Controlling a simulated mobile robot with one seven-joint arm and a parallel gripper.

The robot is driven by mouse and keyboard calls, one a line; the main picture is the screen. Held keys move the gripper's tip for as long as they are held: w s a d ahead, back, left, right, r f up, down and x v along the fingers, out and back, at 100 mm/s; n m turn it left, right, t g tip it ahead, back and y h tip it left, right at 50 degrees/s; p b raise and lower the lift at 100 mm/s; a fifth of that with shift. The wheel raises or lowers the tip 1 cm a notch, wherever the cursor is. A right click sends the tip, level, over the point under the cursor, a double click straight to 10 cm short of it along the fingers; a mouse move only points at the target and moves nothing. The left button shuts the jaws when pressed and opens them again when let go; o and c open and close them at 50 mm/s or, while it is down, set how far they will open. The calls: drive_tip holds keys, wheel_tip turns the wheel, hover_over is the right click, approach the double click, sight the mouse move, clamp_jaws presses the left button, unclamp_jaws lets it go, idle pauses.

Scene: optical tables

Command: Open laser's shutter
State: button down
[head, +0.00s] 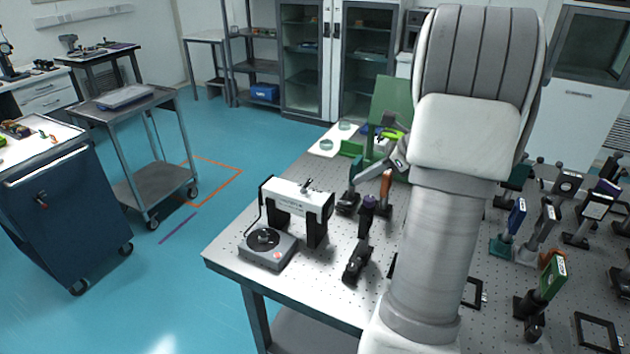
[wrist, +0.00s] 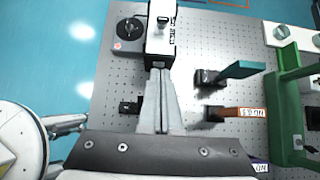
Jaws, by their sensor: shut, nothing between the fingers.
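The laser (head: 298,197) is a white box on black supports near the table's left end, with a small lever or knob (head: 308,183) on top. In the wrist view the laser (wrist: 160,40) lies straight ahead of my fingers, and its dark and silver knob (wrist: 163,20) stands up from the top. My gripper (wrist: 160,72) is shut and empty, its fingertips pointing at the laser's near end; I cannot tell the exact gap. In the head view my gripper (head: 362,176) is behind and to the right of the laser, partly hidden by my arm. I cannot tell the shutter's state.
A grey box with a black dial (head: 265,241) sits in front of the laser. Post-mounted optics, including an orange plate (wrist: 238,112) and a teal plate (wrist: 243,70), stand right of my fingers. A green stand (wrist: 289,105) is farther right. The perforated table (head: 222,251) ends at the left.

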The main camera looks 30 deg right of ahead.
sight(308, 183)
drive_tip(key=x, duration=0.9)
drive_tip(key=shift+w+a+f, duration=0.15)
drive_tip(key=shift+a+f, duration=0.1)
drive_tip(key=w, duration=0.1)
drive_tip(key=w+a+r, duration=0.1)
drive_tip(key=shift+w+a+r, duration=0.25)
drive_tip(key=shift+w, duration=0.05)
drive_tip(key=shift+w+a+r, duration=0.15)
drive_tip(key=shift+w+r, duration=0.05)
drive_tip(key=shift+w, duration=0.1)
drive_tip(key=shift+r+p, duration=0.1)
drive_tip(key=shift+p, duration=0.35)
drive_tip(key=shift+w+r+p, duration=0.1)
drive_tip(key=shift+r+p, duration=0.05)
drive_tip(key=shift+p, duration=0.45)
